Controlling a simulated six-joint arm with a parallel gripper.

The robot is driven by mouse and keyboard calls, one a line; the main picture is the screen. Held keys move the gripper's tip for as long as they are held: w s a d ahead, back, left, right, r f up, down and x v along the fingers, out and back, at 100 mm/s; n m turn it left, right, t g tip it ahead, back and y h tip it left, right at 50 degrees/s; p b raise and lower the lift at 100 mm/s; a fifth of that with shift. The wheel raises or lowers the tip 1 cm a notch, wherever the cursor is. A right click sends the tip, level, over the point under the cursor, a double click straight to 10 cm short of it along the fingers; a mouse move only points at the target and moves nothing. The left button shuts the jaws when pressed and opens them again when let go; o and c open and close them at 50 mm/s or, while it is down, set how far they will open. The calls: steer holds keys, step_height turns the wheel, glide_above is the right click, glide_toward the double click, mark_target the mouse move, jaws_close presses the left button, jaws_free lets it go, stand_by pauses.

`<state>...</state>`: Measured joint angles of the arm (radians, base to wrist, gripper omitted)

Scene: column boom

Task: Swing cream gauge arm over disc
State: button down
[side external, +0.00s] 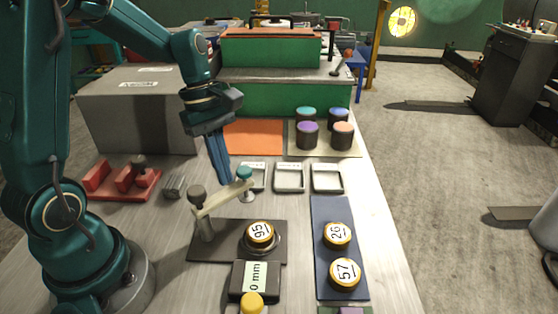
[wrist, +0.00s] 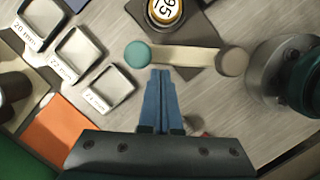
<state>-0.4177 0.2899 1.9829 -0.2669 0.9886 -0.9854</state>
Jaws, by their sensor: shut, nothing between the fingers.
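The cream gauge arm (side external: 222,199) is pivoted on a post with a dark grey cap at the dark base plate's (side external: 208,251) far left. It points up and right in the side view, with a teal-topped probe (side external: 244,175) at its free end, away from the disc. The disc marked 95 (side external: 260,233) sits on a round seat on that plate. My gripper (side external: 226,182) is shut and empty, its blue fingers pointing down beside the arm. In the wrist view, the fingertips (wrist: 161,72) are close to the cream arm's (wrist: 188,57) side; I cannot tell whether they touch.
The gauge readout (side external: 255,278) shows 0 mm. Discs 26 (side external: 337,234) and 57 (side external: 345,271) lie on a blue mat (side external: 326,207) at right. Several square trays (side external: 289,178) stand behind. A red stand (side external: 122,182) and grey box (side external: 140,112) are left.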

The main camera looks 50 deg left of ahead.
mark_target(237, 187)
steer(key=shift+w+d+m, duration=0.15)
steer(key=shift+d+m, duration=0.2)
steer(key=shift+m, duration=0.15)
stand_by(0.9)
steer(key=shift+w+d+m+g, duration=0.1)
steer(key=shift+d+m+g, duration=0.15)
steer(key=shift+d+m, duration=0.5)
steer(key=shift+w+d+m+g, duration=0.1)
steer(key=shift+d+m+g, duration=0.25)
steer(key=shift+m, duration=0.6)
steer(key=shift+s+d+m+g+y, duration=0.2)
steer(key=shift+d+m, duration=0.6)
steer(key=shift+m, duration=0.4)
steer(key=shift+s+d+m+g+y, duration=0.1)
steer(key=shift+d+m+g+y, duration=0.1)
steer(key=shift+d+m, duration=0.8)
steer(key=shift+a+m, duration=0.15)
steer(key=shift+m, duration=0.15)
